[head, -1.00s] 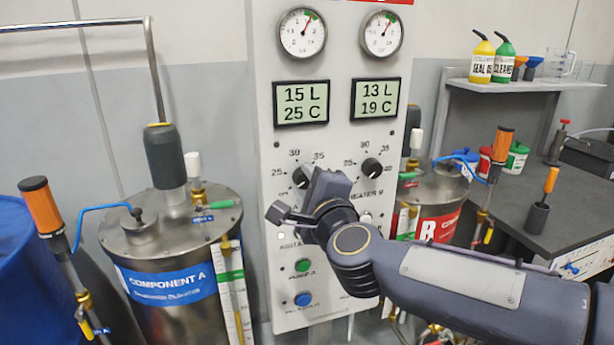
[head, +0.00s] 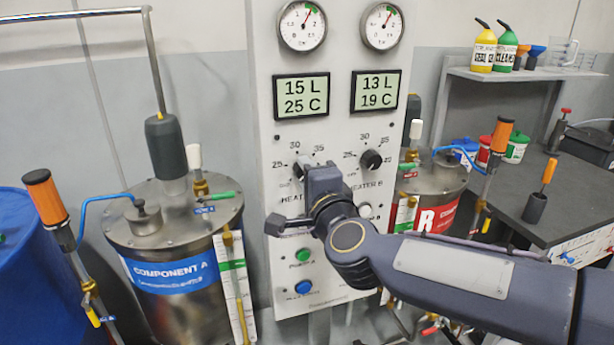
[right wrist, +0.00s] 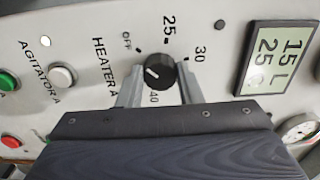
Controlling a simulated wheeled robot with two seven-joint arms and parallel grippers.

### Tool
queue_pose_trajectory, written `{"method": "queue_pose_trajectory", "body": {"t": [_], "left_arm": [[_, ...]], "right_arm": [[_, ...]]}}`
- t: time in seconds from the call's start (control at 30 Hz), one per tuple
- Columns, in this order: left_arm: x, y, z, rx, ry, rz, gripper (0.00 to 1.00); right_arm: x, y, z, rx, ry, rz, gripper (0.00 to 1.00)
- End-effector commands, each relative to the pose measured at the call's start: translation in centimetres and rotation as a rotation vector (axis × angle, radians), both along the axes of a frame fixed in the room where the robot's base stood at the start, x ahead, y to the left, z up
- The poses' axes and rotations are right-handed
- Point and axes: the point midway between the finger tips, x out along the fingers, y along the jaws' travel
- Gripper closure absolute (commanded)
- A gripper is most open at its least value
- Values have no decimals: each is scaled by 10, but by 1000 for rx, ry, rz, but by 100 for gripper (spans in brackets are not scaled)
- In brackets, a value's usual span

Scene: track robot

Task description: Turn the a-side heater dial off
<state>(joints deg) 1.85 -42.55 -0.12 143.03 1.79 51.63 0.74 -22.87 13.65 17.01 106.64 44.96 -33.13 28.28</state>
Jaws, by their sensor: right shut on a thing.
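The heater A dial (right wrist: 160,72) is a round black knob with a white mark, on the white control panel (head: 345,225). In the right wrist view it sits between the two grey fingers of my right gripper, which is shut on it. Its mark points to the upper left in that view, roughly towards the OFF label. In the head view my right gripper (head: 320,182) is in front of the panel and hides most of this dial. The heater B dial (head: 371,160) stands clear to its right. My left gripper is not in view.
Two displays (head: 302,96) and gauges (head: 302,27) are above the dials. A green button (head: 303,255) and a blue button (head: 303,287) are below. The component A tank (head: 170,272) stands left, the red-labelled tank (head: 437,217) right behind my arm. A dark workbench (head: 500,205) is farther right.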

Motion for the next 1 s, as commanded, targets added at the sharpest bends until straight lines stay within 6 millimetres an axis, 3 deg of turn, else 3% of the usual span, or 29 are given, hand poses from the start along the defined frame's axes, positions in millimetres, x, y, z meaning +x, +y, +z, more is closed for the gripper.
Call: {"method": "queue_pose_trajectory", "body": {"t": [0.1,0.13,0.27,0.63,1.0], "left_arm": [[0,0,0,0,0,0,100],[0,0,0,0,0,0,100],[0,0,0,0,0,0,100],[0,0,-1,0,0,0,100],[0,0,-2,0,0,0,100]], "right_arm": [[0,0,-1,-2,0,0,90],[0,0,-1,-2,0,0,64],[0,0,-1,-1,1,0,47],[-6,-2,0,0,0,1,46],[-62,-20,1,-1,-1,1,46]]}}
